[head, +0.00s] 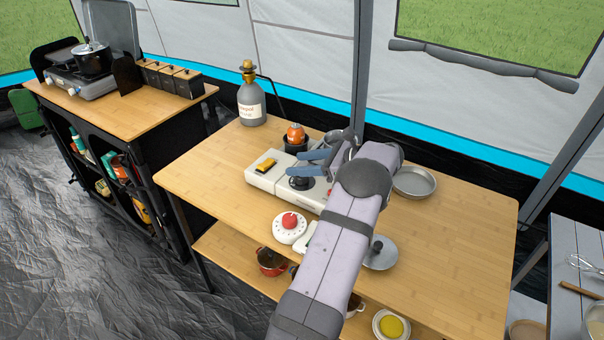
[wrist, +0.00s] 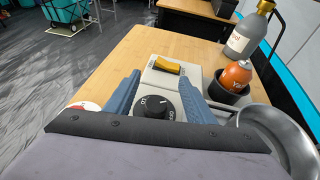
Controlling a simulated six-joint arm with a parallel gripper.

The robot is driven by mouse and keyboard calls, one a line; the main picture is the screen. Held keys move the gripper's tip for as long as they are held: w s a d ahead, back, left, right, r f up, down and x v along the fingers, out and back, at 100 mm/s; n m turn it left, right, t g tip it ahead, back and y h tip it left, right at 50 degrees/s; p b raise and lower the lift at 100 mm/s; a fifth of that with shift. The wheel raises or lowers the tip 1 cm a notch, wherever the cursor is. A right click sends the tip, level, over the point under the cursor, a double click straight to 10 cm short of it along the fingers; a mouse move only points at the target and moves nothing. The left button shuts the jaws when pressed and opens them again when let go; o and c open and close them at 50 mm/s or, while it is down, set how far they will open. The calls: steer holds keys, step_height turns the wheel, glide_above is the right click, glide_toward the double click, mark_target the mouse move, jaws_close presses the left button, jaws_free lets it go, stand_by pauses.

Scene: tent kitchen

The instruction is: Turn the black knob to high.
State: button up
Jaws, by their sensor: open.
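The black knob (wrist: 155,107) sits on top of a white control box (wrist: 163,79), with markings around it; I cannot read its setting surely. In the head view the black knob (head: 301,183) shows partly under my gripper (head: 291,162). In the wrist view my gripper (wrist: 160,92) is open, its blue fingers on the left and right of the knob, with nothing between them clearly gripped. Whether the fingers touch the knob, I cannot tell.
A red-knobbed white dial (head: 290,226) stands in front. A metal pan (head: 415,183) and a lid (head: 380,254) lie to the right. The table's left part is clear.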

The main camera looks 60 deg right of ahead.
steer(key=shift+r, duration=2.9)
